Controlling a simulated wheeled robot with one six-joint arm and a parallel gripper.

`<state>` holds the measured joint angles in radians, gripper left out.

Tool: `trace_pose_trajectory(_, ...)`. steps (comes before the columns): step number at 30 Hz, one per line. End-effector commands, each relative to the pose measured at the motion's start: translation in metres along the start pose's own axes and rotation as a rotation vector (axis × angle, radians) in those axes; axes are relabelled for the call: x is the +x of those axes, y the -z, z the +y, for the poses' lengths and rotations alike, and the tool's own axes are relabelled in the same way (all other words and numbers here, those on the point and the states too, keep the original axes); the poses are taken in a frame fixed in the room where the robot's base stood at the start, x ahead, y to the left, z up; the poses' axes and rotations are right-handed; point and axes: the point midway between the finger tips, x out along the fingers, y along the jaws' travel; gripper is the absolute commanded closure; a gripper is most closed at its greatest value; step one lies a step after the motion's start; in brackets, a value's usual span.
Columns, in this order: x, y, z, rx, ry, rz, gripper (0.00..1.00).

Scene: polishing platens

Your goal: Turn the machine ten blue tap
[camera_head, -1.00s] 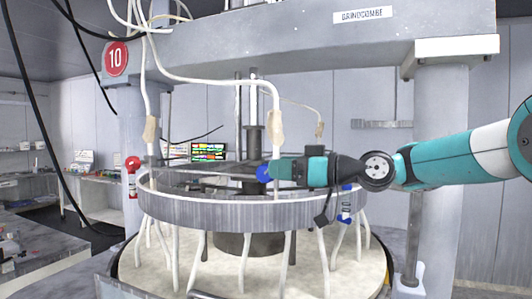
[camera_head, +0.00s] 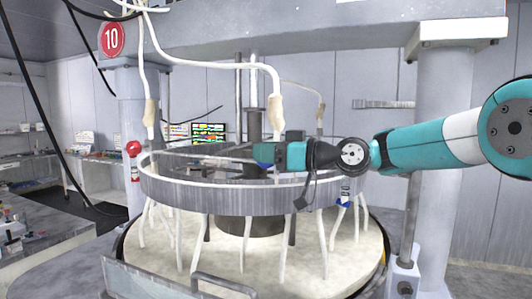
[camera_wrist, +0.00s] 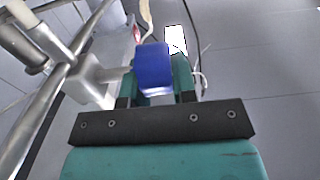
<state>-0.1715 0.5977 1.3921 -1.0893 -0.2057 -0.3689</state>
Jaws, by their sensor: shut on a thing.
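The blue tap (camera_wrist: 153,68) sits between the two fingers of my gripper (camera_wrist: 155,88) in the wrist view, and the fingers are shut on it. Beside it on the left are a white fitting and grey metal bars. In the head view my gripper (camera_head: 262,156) reaches in from the right over the ring of machine ten, and only a little blue shows at its tip. The round red sign with the number 10 (camera_head: 111,40) is on the machine's upper left.
The metal ring (camera_head: 240,199) circles the machine below my arm, with several white hoses hanging under it. A second blue fitting (camera_head: 343,203) is on the ring's right side. A grey column (camera_head: 440,150) stands right.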

Motion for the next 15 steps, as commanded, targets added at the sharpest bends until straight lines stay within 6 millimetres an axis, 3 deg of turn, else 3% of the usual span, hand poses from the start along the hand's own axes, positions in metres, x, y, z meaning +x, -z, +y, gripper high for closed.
trace_pose_trajectory(15,-0.0037,-0.0098,0.0001,-0.004,-0.001,0.240,0.98)
